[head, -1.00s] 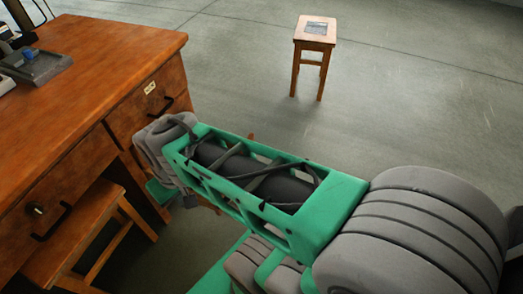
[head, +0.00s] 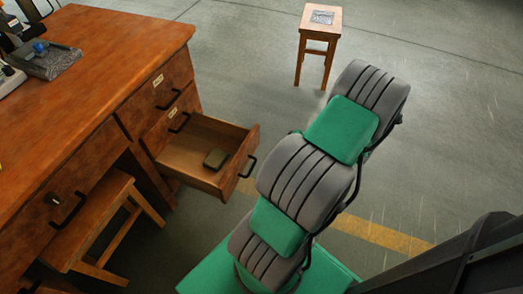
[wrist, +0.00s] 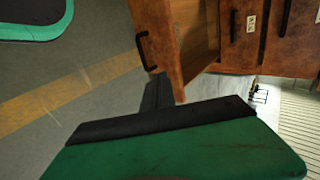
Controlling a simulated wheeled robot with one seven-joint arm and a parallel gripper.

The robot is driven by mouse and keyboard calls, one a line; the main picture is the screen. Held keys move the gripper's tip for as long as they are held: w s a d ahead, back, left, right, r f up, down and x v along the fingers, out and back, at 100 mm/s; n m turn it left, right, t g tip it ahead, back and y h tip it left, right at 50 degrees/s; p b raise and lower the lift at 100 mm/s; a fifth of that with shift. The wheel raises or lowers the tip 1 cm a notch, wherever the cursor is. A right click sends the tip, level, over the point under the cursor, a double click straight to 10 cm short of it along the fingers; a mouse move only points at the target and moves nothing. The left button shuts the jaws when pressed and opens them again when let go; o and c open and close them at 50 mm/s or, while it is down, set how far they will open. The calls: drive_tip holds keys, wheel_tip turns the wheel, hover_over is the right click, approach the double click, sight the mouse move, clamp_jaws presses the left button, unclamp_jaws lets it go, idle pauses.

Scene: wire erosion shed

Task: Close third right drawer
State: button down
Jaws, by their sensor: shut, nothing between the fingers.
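The wooden desk (head: 75,75) has a stack of drawers at its right end. Two upper drawers (head: 160,90) with pale labels and black handles are shut. The third right drawer (head: 178,160) below them is pulled out, with a small dark olive box (head: 215,158) inside. Its black handle (head: 248,167) faces right. In the wrist view, the open drawer (wrist: 160,30) shows at top centre with its handle (wrist: 145,52). My gripper (wrist: 157,92) is shut and empty, close to the drawer's lower edge there; contact cannot be told. The head view does not show my gripper.
A wooden stool (head: 318,45) stands apart at the back. Another stool (head: 95,220) is tucked under the desk at left. Equipment (head: 45,60) sits on the desk top. The floor to the right of the drawer is open, with a yellow line (head: 380,235).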

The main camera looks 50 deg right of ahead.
sight(244, 153)
drive_tip(key=b+x, duration=0.1)
drive_tip(key=x, duration=0.2)
drive_tip(key=r+b+x, duration=0.1)
drive_tip(key=x, duration=0.3)
drive_tip(key=w+b+x, duration=0.1)
drive_tip(key=x, duration=0.3)
drive_tip(key=shift+w+a+b, duration=0.15)
drive_tip(key=shift+a+b, duration=0.2)
drive_tip(key=shift+w+a+r, duration=0.2)
drive_tip(key=shift+w, duration=0.45)
